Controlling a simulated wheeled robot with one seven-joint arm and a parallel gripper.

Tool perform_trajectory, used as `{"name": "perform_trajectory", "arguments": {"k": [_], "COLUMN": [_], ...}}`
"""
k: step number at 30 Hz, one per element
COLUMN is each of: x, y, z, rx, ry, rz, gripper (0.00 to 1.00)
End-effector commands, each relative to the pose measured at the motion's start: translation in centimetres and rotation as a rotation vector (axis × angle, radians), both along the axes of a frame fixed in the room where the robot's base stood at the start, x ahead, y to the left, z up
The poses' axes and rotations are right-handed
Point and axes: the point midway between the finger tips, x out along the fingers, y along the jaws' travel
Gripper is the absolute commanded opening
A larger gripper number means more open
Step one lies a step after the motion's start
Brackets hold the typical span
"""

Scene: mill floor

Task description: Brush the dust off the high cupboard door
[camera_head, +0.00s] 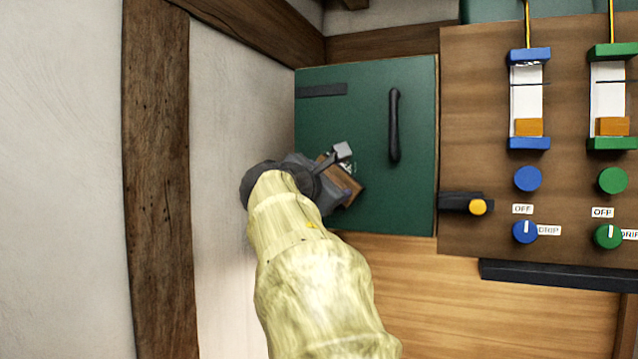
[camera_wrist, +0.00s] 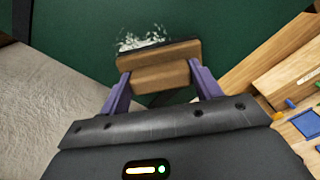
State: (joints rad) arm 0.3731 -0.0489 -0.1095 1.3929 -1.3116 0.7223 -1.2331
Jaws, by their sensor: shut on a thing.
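The green cupboard door (camera_head: 365,110) is shut, with a black vertical handle (camera_head: 394,125) on its right side and a dark strip at its upper left. My gripper (camera_head: 343,172) is in front of the door's lower left part. It is shut on a wooden brush (camera_wrist: 160,77), whose block sits between the purple fingers in the wrist view. A white speckled patch of dust (camera_wrist: 143,40) shows on the green door just beyond the brush. In the head view the gripper and brush hide most of that patch. I cannot tell whether the brush touches the door.
To the right, a wooden panel (camera_head: 480,100) carries blue and green gauges, knobs and a yellow knob (camera_head: 478,207). A dark ledge (camera_head: 550,275) runs below it. A white wall and wooden post (camera_head: 155,180) stand on the left.

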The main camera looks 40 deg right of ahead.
Motion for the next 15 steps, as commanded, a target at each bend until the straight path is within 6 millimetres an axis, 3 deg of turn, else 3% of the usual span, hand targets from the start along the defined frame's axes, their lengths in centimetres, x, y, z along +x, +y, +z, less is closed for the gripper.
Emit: {"name": "perform_trajectory", "arguments": {"k": [9, 15], "x": [-0.1, -1.3], "y": [-0.1, -0.7], "z": [0.0, 0.0], "rx": [-0.001, 0.000], "ry": [0.000, -0.001], "rz": [-0.001, -0.003], "gripper": [0.45, 0.45]}}
